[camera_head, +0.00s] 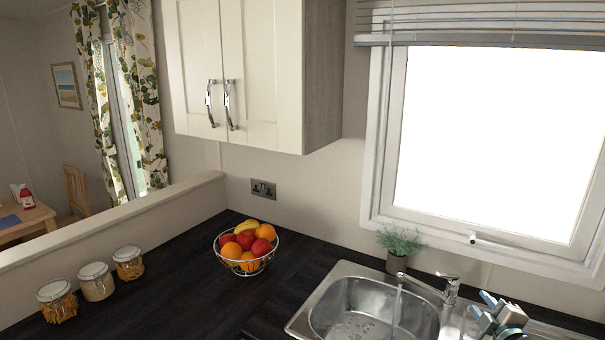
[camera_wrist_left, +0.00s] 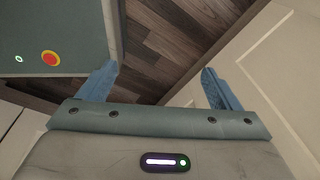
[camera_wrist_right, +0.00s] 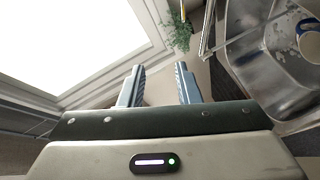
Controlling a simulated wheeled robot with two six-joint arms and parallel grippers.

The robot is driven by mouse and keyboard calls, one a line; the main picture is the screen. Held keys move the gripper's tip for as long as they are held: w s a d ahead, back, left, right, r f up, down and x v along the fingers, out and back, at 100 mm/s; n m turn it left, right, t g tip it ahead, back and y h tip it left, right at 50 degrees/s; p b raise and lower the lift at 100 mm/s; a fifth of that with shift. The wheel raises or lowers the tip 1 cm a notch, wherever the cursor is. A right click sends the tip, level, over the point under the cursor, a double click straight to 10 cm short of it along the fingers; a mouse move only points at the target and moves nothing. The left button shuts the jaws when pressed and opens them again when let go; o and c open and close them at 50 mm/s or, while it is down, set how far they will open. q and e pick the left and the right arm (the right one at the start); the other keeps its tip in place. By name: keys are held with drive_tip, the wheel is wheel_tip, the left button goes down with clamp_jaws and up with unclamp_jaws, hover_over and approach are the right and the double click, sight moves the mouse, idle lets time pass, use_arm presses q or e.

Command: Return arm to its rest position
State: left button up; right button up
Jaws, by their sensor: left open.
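My right gripper (camera_head: 483,306) is at the lower right of the head view, above the right side of the sink unit and near the tap. In the right wrist view its two fingers (camera_wrist_right: 160,82) stand apart with nothing between them. My left gripper shows only in the left wrist view, where its blue fingers (camera_wrist_left: 160,82) are wide apart and empty. It is over a wood-plank floor (camera_wrist_left: 185,35), beside pale cabinet panels (camera_wrist_left: 285,60).
The steel sink (camera_head: 345,305) has a tap (camera_head: 450,287) close to my right gripper. A potted plant (camera_head: 400,245) stands by the window (camera_head: 480,150). A fruit bowl (camera_head: 245,250) and three jars (camera_head: 96,281) stand on the dark counter (camera_head: 180,285). A blue-rimmed item (camera_wrist_right: 308,28) is in the sink.

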drive_tip(key=s+a+f+m+g, duration=0.3)
drive_tip(key=s+a+f, duration=0.25)
drive_tip(key=f, duration=0.25)
drive_tip(key=s+a+f+m+g, duration=0.3)
drive_tip(key=s, duration=0.7)
drive_tip(key=s+a+f+m+g, duration=0.3)
drive_tip(key=s+a, duration=0.1)
drive_tip(key=s, duration=0.7)
drive_tip(key=s+a+f+m+g, duration=0.3)
drive_tip(key=s, duration=0.7)
drive_tip(key=d+f+g+b, duration=0.25)
drive_tip(key=f+b, duration=0.45)
drive_tip(key=f, duration=3.2)
use_arm(q)
wheel_tip(320, 180, down, 12)
drive_tip(key=b, duration=0.5)
drive_tip(key=shift+w+f, duration=0.25)
use_arm(e)
drive_tip(key=s+d+f, duration=0.1)
drive_tip(key=s+f, duration=1.8)
drive_tip(key=f, duration=0.3)
drive_tip(key=shift+d+f+y, duration=0.3)
drive_tip(key=shift+d+f, duration=0.05)
